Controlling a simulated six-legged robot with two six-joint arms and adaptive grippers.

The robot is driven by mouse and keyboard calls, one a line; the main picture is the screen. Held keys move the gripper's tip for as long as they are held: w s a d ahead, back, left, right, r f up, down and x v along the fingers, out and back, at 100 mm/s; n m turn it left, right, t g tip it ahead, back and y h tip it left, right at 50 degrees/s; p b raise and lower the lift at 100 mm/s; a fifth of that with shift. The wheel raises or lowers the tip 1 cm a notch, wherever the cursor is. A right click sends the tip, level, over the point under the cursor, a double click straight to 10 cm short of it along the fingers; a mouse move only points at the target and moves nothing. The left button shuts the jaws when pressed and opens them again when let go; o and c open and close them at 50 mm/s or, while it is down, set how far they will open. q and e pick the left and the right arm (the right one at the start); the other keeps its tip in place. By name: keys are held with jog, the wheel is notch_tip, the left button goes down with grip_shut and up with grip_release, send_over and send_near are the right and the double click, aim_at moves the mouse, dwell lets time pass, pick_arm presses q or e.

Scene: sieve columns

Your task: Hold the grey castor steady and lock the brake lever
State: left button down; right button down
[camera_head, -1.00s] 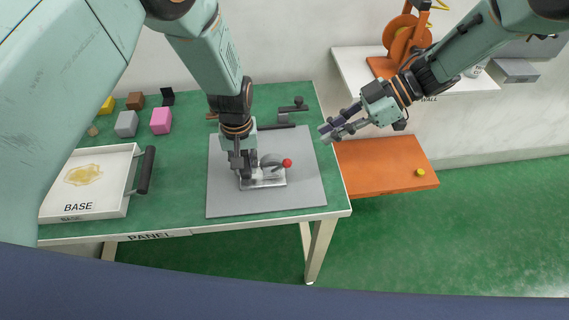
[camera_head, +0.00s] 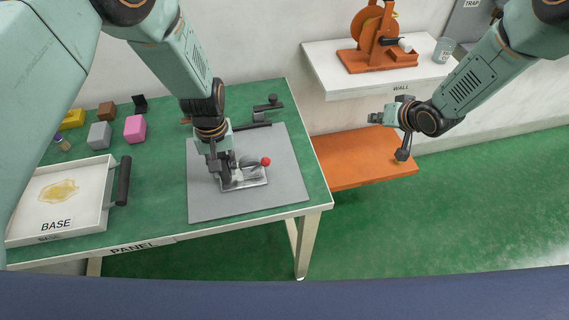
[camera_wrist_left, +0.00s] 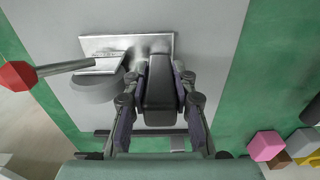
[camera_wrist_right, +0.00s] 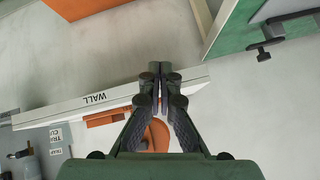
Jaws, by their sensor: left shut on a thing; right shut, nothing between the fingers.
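The castor is bolted to a silver plate (camera_head: 244,181) on a grey mat on the green table. Its brake lever ends in a red knob (camera_head: 265,161), pointing right in the head view. In the left wrist view the silver lever and red knob (camera_wrist_left: 17,75) stick out to the left, over a rounded grey part (camera_wrist_left: 97,88). My left gripper (camera_head: 222,172) is shut on a dark grey part of the castor (camera_wrist_left: 160,88), down at the plate. My right gripper (camera_head: 377,118) is shut and empty, in the air right of the table; its fingertips meet in the right wrist view (camera_wrist_right: 154,70).
A white tray (camera_head: 104,190) marked BASE stands left of the mat, with several small blocks behind it. A dark clamp (camera_head: 262,112) sits at the table's back edge. An orange reel (camera_head: 372,40) stands on the WALL shelf (camera_head: 325,73); an orange shelf (camera_head: 345,172) lies below.

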jog(key=s+d+f+m+g+h, duration=0.3)
jog(key=s+d+f+m, duration=0.3)
jog(key=s, duration=0.2)
jog(key=s+a+f+m+g+y, duration=0.25)
jog(key=s+m+g, duration=0.35)
jog(key=s, duration=0.5)
jog(key=s+a+r+m+y, duration=0.3)
jog(key=s+a+m+y, duration=0.15)
jog(key=a+m, duration=0.35)
jog(key=w+a+r+m+t+y, duration=0.3)
jog(key=w+a+r+y, duration=0.2)
jog(key=a+r, duration=0.2)
jog(key=shift+w+a+r+t, duration=0.15)
jog(key=shift+w+r+t, duration=0.15)
jog(key=shift+r, duration=0.25)
